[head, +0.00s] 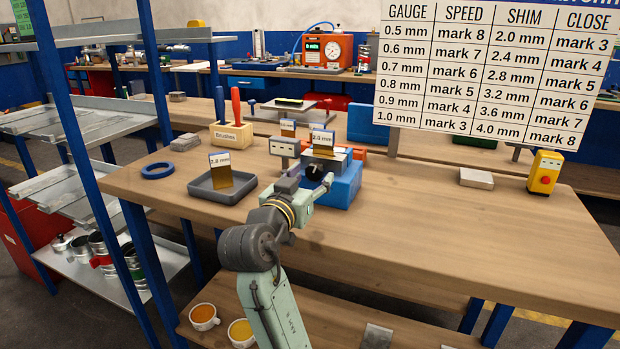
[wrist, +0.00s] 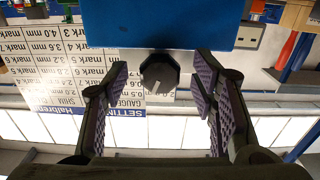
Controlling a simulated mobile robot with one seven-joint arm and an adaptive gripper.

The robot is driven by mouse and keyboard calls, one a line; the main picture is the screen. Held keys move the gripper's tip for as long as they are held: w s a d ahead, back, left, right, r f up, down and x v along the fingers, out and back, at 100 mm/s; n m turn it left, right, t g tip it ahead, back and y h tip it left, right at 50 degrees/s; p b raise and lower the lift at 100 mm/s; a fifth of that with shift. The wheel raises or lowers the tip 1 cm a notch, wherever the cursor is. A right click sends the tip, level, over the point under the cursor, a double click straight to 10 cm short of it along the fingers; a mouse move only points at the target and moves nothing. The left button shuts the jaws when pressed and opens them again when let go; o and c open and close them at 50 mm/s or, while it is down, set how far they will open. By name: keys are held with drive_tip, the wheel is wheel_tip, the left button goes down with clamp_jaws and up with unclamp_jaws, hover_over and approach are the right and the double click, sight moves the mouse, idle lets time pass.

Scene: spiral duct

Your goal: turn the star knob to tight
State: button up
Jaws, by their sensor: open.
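The star knob (wrist: 160,73) is black with a pale line on its face, on the front of a blue block. It lies between the fingertips of my gripper (wrist: 158,82) in the wrist view, with a gap on both sides. In the head view the dark knob (head: 315,171) shows at the front of the blue fixture (head: 346,187), partly hidden by my gripper (head: 318,184). My gripper is open and holds nothing. I cannot read a tight mark near the knob.
A grey tray (head: 215,195) with a tagged brass shim stands left of my gripper. The bench right of the fixture is mostly clear.

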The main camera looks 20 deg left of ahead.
drive_tip(key=shift+c, duration=0.2)
drive_tip(key=c, duration=1.1)
